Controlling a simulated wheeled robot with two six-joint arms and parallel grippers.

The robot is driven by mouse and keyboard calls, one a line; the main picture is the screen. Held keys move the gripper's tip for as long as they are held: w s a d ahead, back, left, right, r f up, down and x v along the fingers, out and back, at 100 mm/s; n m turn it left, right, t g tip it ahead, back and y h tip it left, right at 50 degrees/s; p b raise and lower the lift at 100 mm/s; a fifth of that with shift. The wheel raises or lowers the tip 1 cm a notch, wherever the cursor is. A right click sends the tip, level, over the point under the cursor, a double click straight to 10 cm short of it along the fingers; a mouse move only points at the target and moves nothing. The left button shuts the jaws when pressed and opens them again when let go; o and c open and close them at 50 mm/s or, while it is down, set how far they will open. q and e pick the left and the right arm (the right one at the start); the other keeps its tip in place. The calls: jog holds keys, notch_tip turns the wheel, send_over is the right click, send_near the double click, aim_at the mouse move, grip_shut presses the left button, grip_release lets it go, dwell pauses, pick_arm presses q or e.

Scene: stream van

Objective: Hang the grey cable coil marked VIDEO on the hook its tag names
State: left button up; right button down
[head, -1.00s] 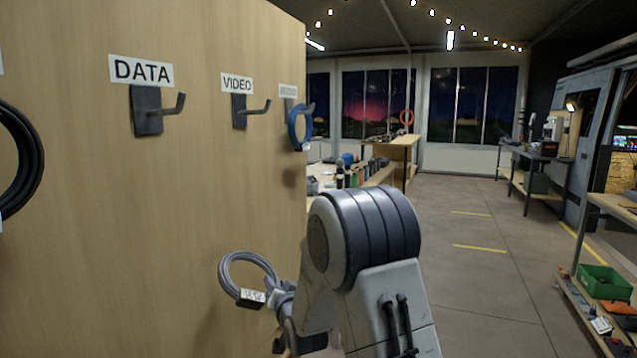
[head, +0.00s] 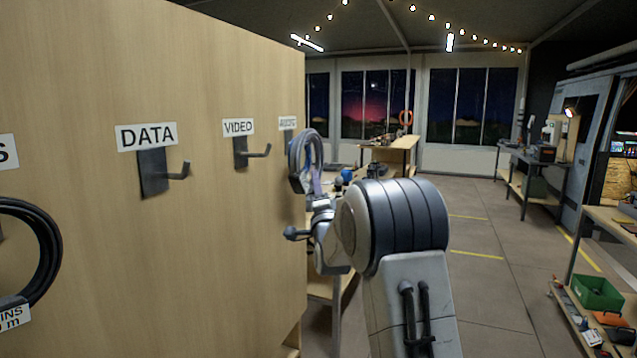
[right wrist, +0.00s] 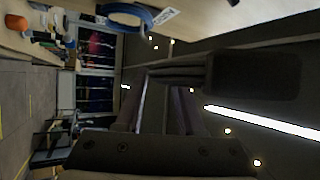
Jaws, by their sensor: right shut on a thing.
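The grey cable coil (head: 293,160) is held upright by my right gripper (head: 318,203), which is shut on it. The coil is right of the VIDEO hook (head: 243,152) and apart from it, in front of the third hook's place in the picture. The VIDEO hook is dark, empty, and sits under its white VIDEO label (head: 238,127) on the wooden panel. The coil's tag cannot be read now. In the right wrist view the dark gripper fingers fill much of the picture, and the held coil is hard to make out. My left gripper is not in view.
The DATA hook (head: 155,172) on the wooden panel (head: 230,260) is empty. A black coil (head: 48,250) hangs at the left. A blue coil (right wrist: 128,14) shows in the right wrist view. The held coil mostly covers the third hook.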

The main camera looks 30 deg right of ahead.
jog(key=w+a+f+p, duration=0.2)
jog(key=w+a+p, duration=0.5)
jog(key=w, duration=0.5)
jog(key=shift+a+f, duration=0.35)
jog(key=shift+a, duration=0.95)
jog(key=shift+w, duration=0.1)
jog(key=shift+c, duration=2.2)
grip_release()
jog(key=d+b+v, duration=0.1)
jog(key=b+v, duration=0.3)
jog(key=v, duration=0.7)
jog(key=s+d+b, duration=0.3)
jog(key=s+d, duration=0.1)
jog(key=s, duration=0.2)
jog(key=shift+w, duration=0.1)
